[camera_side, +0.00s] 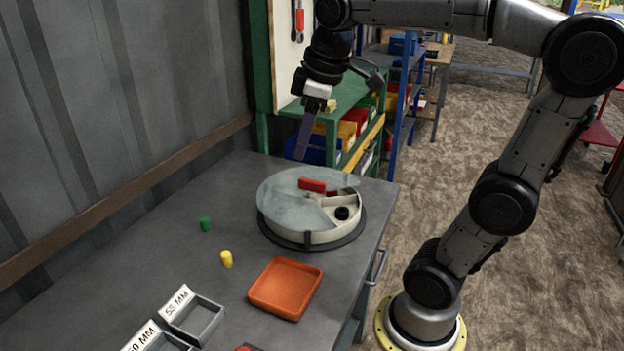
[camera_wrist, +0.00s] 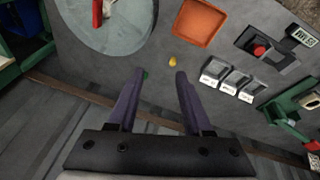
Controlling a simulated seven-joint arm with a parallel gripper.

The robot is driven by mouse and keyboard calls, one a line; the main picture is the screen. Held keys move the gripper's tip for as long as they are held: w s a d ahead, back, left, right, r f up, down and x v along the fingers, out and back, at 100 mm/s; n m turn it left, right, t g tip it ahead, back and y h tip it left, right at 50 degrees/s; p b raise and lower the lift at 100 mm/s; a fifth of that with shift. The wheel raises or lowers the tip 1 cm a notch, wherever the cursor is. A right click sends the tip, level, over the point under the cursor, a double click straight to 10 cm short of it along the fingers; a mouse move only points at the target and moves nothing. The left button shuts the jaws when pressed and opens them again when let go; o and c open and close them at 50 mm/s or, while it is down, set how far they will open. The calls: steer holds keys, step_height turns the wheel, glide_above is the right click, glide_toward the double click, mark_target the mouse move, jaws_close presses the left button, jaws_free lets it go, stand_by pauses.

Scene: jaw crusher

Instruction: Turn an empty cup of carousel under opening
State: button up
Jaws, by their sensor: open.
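The round carousel (camera_side: 300,236) stands near the table's far right part, with a grey lid (camera_side: 280,203) on top. A red handle (camera_side: 312,184) stands on the lid. On the right, an uncovered part shows pale compartments, one holding a dark round piece (camera_side: 342,213); what lies in the covered cups is hidden. The lid (camera_wrist: 115,32) also shows in the wrist view with the red handle (camera_wrist: 97,13). My gripper (camera_side: 302,155) is open and empty, fingers pointing down, above and behind the carousel. Its parted fingers also show in the wrist view (camera_wrist: 161,74).
A green piece (camera_side: 205,224) and a yellow piece (camera_side: 227,259) stand on the table left of an orange tray (camera_side: 285,288). Labelled grey bins (camera_side: 193,320) are at the front. A corrugated wall (camera_side: 120,110) borders the left. A red button (camera_wrist: 259,50) sits on a dark box.

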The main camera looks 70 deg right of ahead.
steer(key=w+d+f+m+g, duration=0.1)
steer(key=w+d+f+g, duration=0.1)
steer(key=w+d, duration=0.65)
steer(key=m+g, duration=0.2)
glide_toward(312, 180)
steer(key=shift+y, duration=0.4)
steer(key=f, duration=0.9)
steer(key=shift+s+d+f, duration=0.15)
steer(key=shift+s+d, duration=0.05)
jaws_close()
